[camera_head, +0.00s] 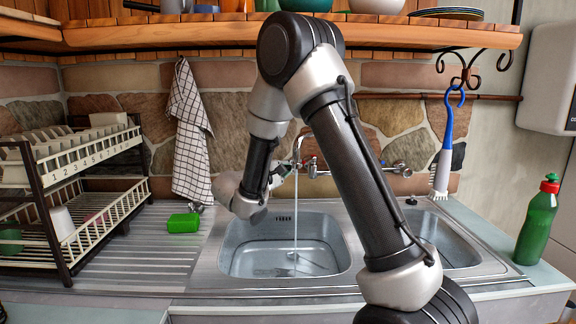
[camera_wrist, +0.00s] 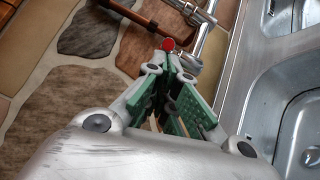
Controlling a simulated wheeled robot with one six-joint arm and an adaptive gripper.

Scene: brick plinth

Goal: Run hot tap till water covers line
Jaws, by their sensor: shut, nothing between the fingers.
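The wall tap (camera_head: 311,166) stands above the left sink basin (camera_head: 240,262). A thin stream of water (camera_head: 295,225) falls from its spout into this basin. Some water seems to lie on the basin floor; I cannot make out a marked line. My gripper (camera_head: 284,169) is at the left side of the tap, partly hidden by my wrist. In the wrist view my gripper (camera_wrist: 170,62) has its green-padded fingers closed together and empty. Their tips are right by the red hot-tap knob (camera_wrist: 168,45); I cannot tell whether they touch it.
A second basin (camera_head: 447,240) lies to the right, partly behind my arm. A green sponge (camera_head: 183,223) and a dish rack (camera_head: 70,190) are left. A green bottle (camera_head: 537,222) stands right. A brush (camera_head: 443,155) and a checked towel (camera_head: 190,135) hang by the wall below the shelf (camera_head: 200,33).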

